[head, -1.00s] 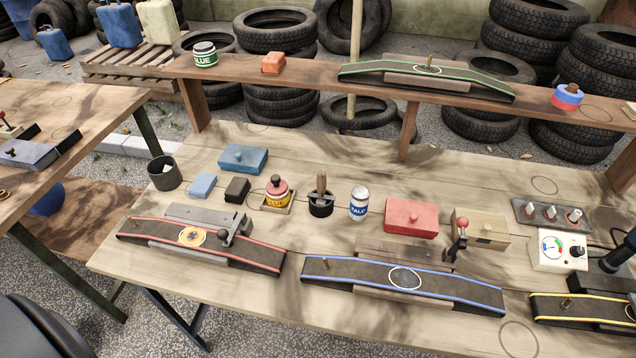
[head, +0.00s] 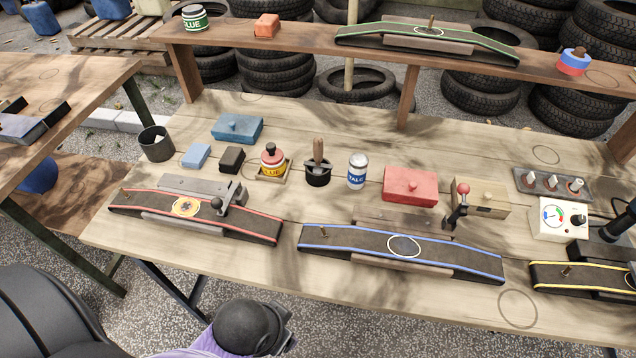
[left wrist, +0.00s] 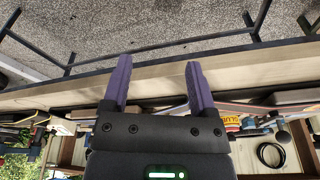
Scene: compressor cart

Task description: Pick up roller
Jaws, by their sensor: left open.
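No thing is plainly marked as the roller. A wooden-handled tool (head: 318,150) stands upright in a round black holder (head: 318,178) at mid-bench in the head view; its lower end is hidden, so I cannot tell whether it is the roller. My left gripper (left wrist: 158,75) is open and empty in the left wrist view, its two purple fingers apart in front of the bench edge. In the head view only a dark and purple part of my left arm shows at the bottom, short of the bench; its fingertips are not clear. My right gripper is not in view.
A glue pot (head: 272,163) and talc can (head: 357,171) flank the tool. Red-edged (head: 250,222) and blue-edged (head: 340,243) belts lie in front. A lever with a red knob (head: 460,200) stands right. The bench's front left is clear.

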